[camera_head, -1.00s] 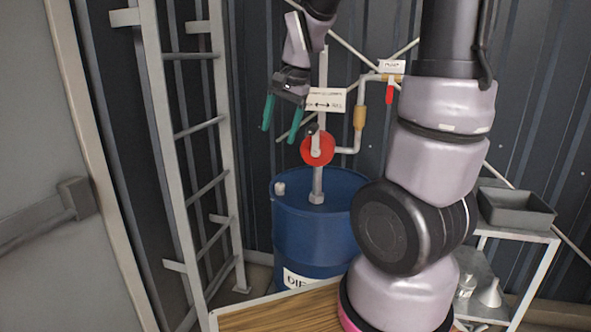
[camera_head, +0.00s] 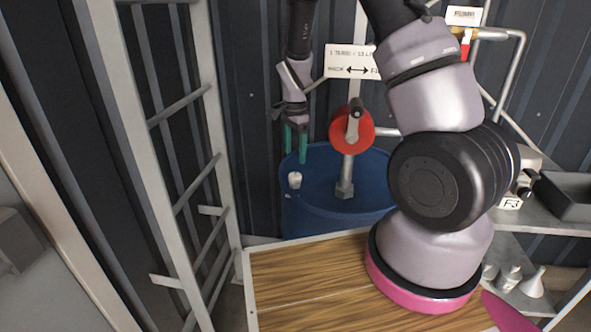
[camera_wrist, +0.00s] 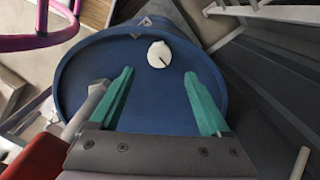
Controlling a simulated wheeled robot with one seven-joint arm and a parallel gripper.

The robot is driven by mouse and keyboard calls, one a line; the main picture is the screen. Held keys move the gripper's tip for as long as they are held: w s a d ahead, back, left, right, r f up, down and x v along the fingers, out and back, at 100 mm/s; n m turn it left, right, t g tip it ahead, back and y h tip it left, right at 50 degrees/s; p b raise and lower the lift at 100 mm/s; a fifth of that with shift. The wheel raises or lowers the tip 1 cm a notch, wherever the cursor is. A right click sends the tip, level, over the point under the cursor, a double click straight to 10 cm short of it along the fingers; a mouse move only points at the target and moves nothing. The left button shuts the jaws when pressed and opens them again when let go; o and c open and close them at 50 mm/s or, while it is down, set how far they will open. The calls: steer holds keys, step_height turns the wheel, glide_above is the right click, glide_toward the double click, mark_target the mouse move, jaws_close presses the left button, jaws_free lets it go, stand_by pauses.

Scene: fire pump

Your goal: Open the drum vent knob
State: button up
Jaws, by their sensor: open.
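The drum vent knob is a small white cap (camera_head: 295,180) on the left of the top of the blue drum (camera_head: 325,215). In the wrist view the white knob (camera_wrist: 159,54) shows a dark line on its face, and it lies beyond the fingertips, between their lines. My gripper (camera_head: 296,158) points down above the drum top, over the knob and apart from it. Its two green fingers are spread with nothing between them; they also show in the wrist view (camera_wrist: 160,80).
The red pump wheel (camera_head: 340,130) on its grey post (camera_head: 345,180) stands just right of my gripper. A white ladder (camera_head: 222,140) rises at the left. A wooden surface (camera_head: 310,280) lies in front of the drum. A shelf with a grey tray (camera_head: 565,195) is at the right.

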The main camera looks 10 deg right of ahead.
mark_target(295, 175)
step_height(295, 175, down, 8)
steer(key=shift+s+r, duration=0.1)
jaws_close()
stand_by(0.4)
